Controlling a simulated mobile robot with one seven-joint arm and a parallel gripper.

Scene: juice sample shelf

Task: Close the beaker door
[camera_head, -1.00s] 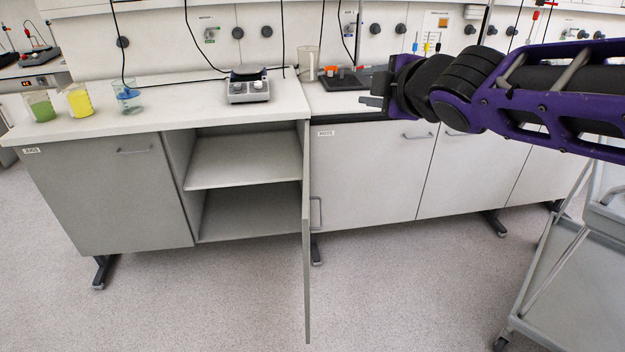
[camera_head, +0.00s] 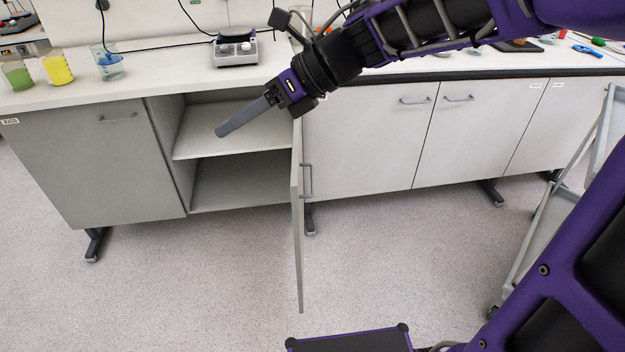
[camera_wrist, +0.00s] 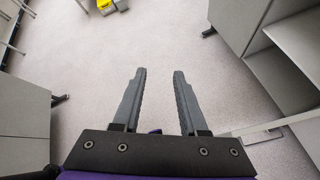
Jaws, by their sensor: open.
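The cabinet door (camera_head: 297,225) stands open and shows almost edge-on in the head view, sticking out from the right side of the open cabinet (camera_head: 180,150). Its bar handle (camera_head: 307,181) shows just right of the door's edge. My gripper (camera_head: 219,133) is in front of the cabinet opening, left of the door, pointing down and left. In the wrist view my gripper (camera_wrist: 159,72) has its fingers apart with nothing between them. A pale edge with a bar, probably the door (camera_wrist: 292,119), lies at the lower right there. Contact with the door is not visible.
Beakers with green (camera_head: 15,73), yellow (camera_head: 57,67) and blue (camera_head: 107,62) liquid stand on the left counter, with a hotplate device (camera_head: 235,48) further right. A grey trolley (camera_head: 555,205) stands at the right. The floor before the cabinets is clear.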

